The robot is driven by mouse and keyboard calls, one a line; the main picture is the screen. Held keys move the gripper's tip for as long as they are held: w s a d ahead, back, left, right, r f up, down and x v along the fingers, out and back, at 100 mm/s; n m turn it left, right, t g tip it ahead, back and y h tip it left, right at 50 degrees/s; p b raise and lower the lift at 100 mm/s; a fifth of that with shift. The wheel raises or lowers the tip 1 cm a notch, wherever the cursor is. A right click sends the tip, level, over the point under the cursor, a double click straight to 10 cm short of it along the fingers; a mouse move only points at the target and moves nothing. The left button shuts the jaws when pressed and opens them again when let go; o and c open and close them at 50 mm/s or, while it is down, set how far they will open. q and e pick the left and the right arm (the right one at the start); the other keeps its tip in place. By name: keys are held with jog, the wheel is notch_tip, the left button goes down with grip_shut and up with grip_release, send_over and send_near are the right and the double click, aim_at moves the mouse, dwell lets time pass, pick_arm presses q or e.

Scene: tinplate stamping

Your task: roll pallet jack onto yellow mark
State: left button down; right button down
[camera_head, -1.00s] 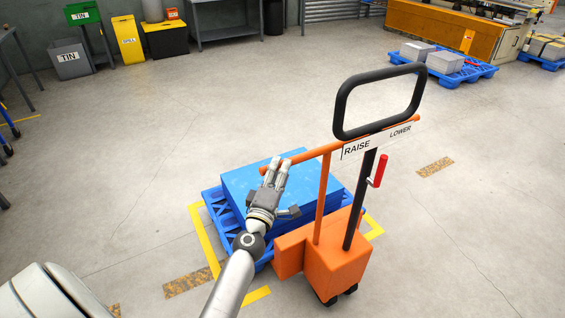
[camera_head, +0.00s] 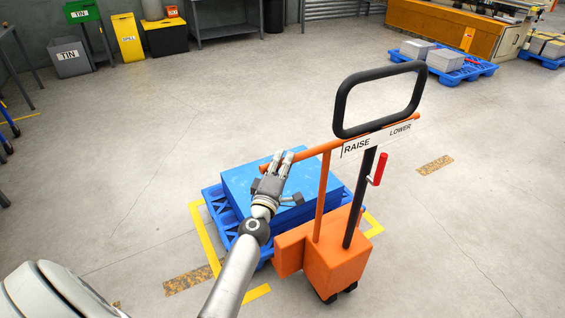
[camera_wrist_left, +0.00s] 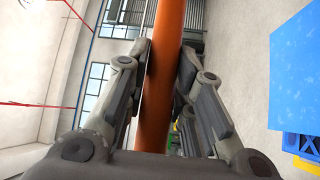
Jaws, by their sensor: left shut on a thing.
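The orange pallet jack (camera_head: 335,258) stands upright with its black loop handle (camera_head: 340,108) and a RAISE/LOWER plate (camera_head: 372,141). An orange bar (camera_head: 315,151) reaches left from below the handle. My left gripper (camera_head: 279,158) is shut on this bar near its left end. In the left wrist view, the bar (camera_wrist_left: 157,100) runs between the fingers. The jack stands at the near side of a blue pallet (camera_head: 213,204) bearing a blue load (camera_head: 240,184). The yellow mark (camera_head: 205,238) frames the pallet on the floor, partly hidden by pallet, jack and arm. My right gripper is out of view.
Worn striped floor patches lie at the near left (camera_head: 187,281) and right (camera_head: 435,165). Bins (camera_head: 72,62), a bench (camera_head: 225,32) and another blue pallet (camera_head: 480,72) with grey blocks stand at the back. Open concrete floor surrounds the jack.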

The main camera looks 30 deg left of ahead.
pick_arm(q)
jog(key=shift+s+d+f, duration=0.2)
jog(key=shift+d+f, duration=0.1)
jog(key=shift+d, duration=0.25)
jog(key=shift+s+d+r, duration=0.15)
jog(key=shift+s+r, duration=0.05)
jog(key=c, duration=1.7)
grip_release()
jog(key=o, duration=0.4)
jog(key=shift+o, duration=0.2)
jog(key=v, duration=1.2)
